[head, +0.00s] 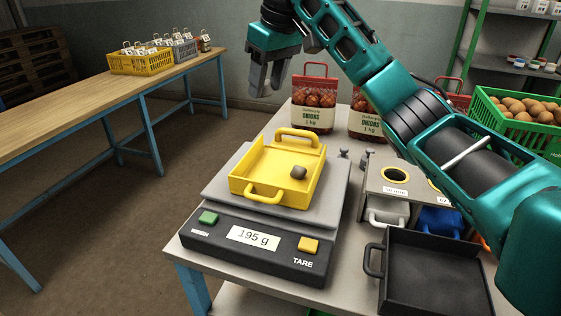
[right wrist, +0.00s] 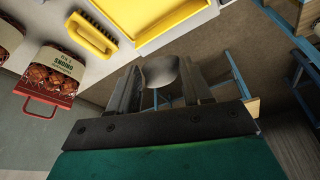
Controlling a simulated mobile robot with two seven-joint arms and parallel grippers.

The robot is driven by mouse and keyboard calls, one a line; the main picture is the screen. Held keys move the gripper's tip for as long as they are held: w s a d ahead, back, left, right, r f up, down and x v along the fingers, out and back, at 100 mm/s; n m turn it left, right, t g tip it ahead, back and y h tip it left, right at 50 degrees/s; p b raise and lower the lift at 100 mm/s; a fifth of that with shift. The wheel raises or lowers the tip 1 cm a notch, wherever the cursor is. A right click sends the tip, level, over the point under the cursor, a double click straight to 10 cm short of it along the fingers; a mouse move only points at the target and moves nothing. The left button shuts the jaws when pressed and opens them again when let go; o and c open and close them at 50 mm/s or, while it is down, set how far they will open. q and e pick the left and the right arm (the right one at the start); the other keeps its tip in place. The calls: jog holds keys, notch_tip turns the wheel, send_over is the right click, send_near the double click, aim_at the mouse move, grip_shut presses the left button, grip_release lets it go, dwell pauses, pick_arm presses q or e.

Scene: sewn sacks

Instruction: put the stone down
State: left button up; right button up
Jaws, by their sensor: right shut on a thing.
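My right gripper (head: 267,82) is raised in the air beyond the far left side of the scale. In the right wrist view it is shut on a grey stone (right wrist: 160,70), held between the two fingers; in the head view the fingers mostly hide this stone. Another small grey-brown stone (head: 298,172) lies in the yellow pan (head: 247,187) on the scale. The scale (head: 215,229) reads 195 g on its display (head: 253,238). The yellow pan also shows at the top of the right wrist view (right wrist: 139,40). My left gripper is not in view.
Onion bags (head: 314,103) stand behind the scale. A black tray (head: 437,268) and a grey box with round holes (head: 393,177) are to its right. A green crate of brown produce (head: 518,124) is at far right. A wooden bench (head: 115,87) bears crates at left, across open floor.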

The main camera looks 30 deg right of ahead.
aim_at(267, 170)
jog(key=shift+w+d+r, duration=0.2)
jog(key=shift+w+r, duration=0.1)
jog(key=shift+r, duration=0.1)
jog(key=shift+w+f, duration=0.1)
jog(key=shift+f, duration=0.1)
notch_tip(267, 170, down, 19)
jog(key=shift+f, duration=0.1)
jog(key=o, duration=1.1)
jog(key=shift+c, duration=0.2)
jog(key=v, duration=1.2)
